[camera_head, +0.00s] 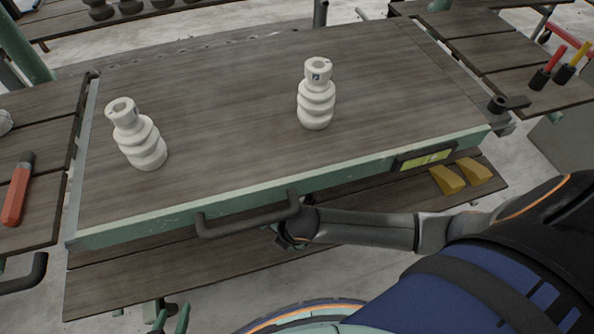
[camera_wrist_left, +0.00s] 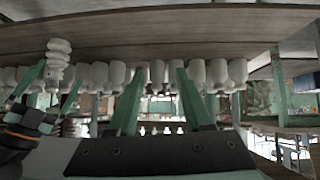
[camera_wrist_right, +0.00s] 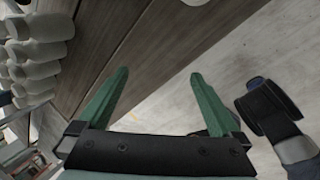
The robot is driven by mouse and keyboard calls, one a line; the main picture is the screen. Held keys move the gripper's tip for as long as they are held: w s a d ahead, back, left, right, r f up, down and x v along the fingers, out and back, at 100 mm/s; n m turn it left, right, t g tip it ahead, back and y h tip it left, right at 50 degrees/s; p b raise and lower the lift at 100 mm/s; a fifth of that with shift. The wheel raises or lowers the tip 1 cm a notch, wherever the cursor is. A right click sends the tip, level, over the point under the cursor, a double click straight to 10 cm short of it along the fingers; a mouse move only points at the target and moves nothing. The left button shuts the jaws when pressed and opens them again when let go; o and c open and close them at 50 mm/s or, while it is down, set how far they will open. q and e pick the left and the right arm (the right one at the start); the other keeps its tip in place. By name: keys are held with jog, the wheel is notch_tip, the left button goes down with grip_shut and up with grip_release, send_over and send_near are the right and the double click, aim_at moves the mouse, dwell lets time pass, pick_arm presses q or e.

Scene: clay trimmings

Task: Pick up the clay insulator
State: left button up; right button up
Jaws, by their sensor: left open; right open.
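Two white ribbed clay insulators stand apart on the wooden tabletop (camera_head: 230,110) in the head view. One insulator (camera_head: 136,134) is near the left end, the other insulator (camera_head: 316,94) is right of centre. My left gripper (camera_head: 170,318) shows only its green fingers at the bottom edge, below the near side of the table. It is open and empty in the left wrist view (camera_wrist_left: 160,75). My right gripper is open and empty in the right wrist view (camera_wrist_right: 158,78). Neither gripper touches an insulator.
A dark handle (camera_head: 248,218) juts from the table's green front edge. A lower shelf (camera_head: 110,286) lies beneath. Yellow wedges (camera_head: 461,175) are at right, a red-handled tool (camera_head: 17,190) at left. Rows of pale pieces (camera_wrist_right: 36,50) fill the right wrist view's left side.

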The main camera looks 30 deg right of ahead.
jog(key=w+d+f+n+h+b, duration=0.1)
jog(key=d+n, duration=0.1)
jog(key=d, duration=0.1)
jog(key=w+d+f+n+h+b, duration=0.1)
jog(key=d, duration=0.2)
jog(key=w+d+f+n+h+b, duration=0.1)
jog(key=d+n, duration=0.1)
jog(key=d, duration=0.1)
jog(key=shift+w+d+n+g+h, duration=0.2)
jog(key=shift+d+n+g+h, duration=0.1)
jog(key=shift+d+h, duration=0.1)
jog(key=b+x, duration=0.3)
jog(key=x, duration=0.4)
jog(key=shift+w, duration=0.1)
jog(key=shift+w+f, duration=0.1)
jog(key=shift+f, duration=0.05)
grip_shut()
